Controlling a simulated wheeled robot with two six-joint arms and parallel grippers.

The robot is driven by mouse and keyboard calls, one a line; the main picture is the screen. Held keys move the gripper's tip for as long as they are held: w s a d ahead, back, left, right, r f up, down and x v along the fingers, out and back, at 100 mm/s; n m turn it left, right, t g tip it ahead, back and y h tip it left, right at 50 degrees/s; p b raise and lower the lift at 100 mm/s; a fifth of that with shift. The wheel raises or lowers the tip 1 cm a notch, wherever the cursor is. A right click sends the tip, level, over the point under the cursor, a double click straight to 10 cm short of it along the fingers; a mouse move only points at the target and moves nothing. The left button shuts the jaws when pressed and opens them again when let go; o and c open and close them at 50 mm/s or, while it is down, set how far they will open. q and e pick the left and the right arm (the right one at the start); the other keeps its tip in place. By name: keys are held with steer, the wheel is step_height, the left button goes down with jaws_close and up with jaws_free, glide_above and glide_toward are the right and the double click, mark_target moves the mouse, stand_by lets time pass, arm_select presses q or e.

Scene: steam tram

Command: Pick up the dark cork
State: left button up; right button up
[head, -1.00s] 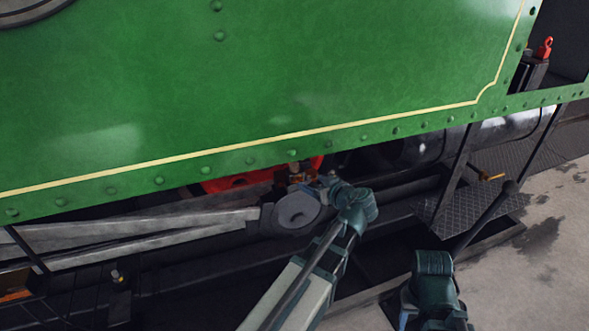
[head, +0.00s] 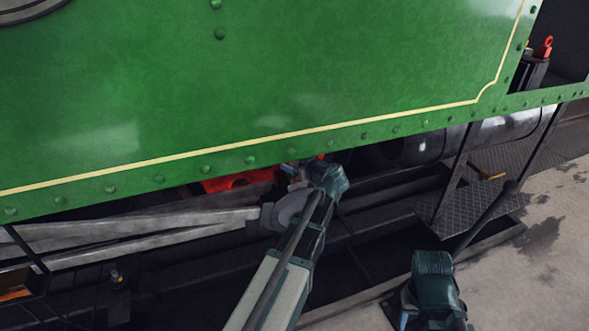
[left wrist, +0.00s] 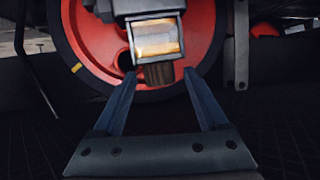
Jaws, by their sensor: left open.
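The dark brown cork (left wrist: 161,73) shows in the left wrist view, at the end of a metal-framed cup with a bright amber window (left wrist: 157,38). My left gripper (left wrist: 159,78) is open. In that view its two blue fingertips lie on either side of the cork with a gap on each side; I cannot tell whether they reach as far as it. In the head view my left gripper (head: 291,169) is partly hidden at the green panel's lower edge, and I cannot make out the cork there. My right arm shows at the lower right, but its gripper does not.
The green riveted side panel (head: 270,80) overhangs the work area. A red wheel (left wrist: 88,45) stands behind the cup. Grey rods (head: 150,228) run left below the panel. A small cork-topped fitting (head: 116,277) is at lower left. A dark step (head: 470,207) is at right.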

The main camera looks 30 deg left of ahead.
mark_target(292, 163)
arm_select(q)
steer(key=b+x, duration=0.1)
steer(key=x, duration=0.3)
steer(key=shift+c, duration=0.2)
